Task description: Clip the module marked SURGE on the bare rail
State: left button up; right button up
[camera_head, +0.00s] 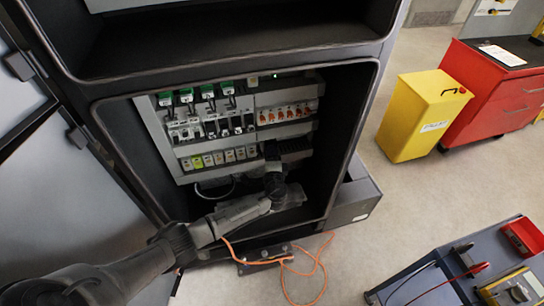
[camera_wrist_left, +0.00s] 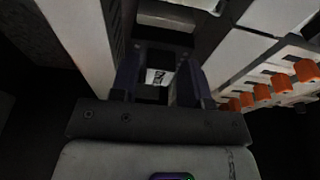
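My left gripper (camera_head: 272,153) reaches into the open cabinet, at the right end of the lower row of modules. In the left wrist view its two dark fingers (camera_wrist_left: 158,85) stand on either side of a dark part with a small white label (camera_wrist_left: 158,77). The label's lettering is too small to read, and I cannot tell whether the fingers press on the part. No SURGE marking is readable in either view. A dark ribbed stretch (camera_head: 291,147) lies beside the gripper; I cannot tell whether it is bare rail. My right gripper is not in view.
Green-topped modules (camera_head: 207,91), orange-switched modules (camera_head: 287,114) and yellow-and-grey modules (camera_head: 205,160) line the panel. The cabinet's frame (camera_head: 362,125) borders the opening closely. An orange cable (camera_head: 318,262) lies on the floor. A yellow bin (camera_head: 418,115) and red cabinet (camera_head: 497,90) stand right.

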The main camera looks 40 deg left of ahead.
pick_arm(q)
jog(key=shift+o, duration=1.4)
jog(key=shift+d, duration=0.1)
jog(key=p+v, duration=0.1)
jog(key=v, duration=1.2)
jog(key=shift+s+d, duration=0.25)
jog(key=shift+s, duration=0.05)
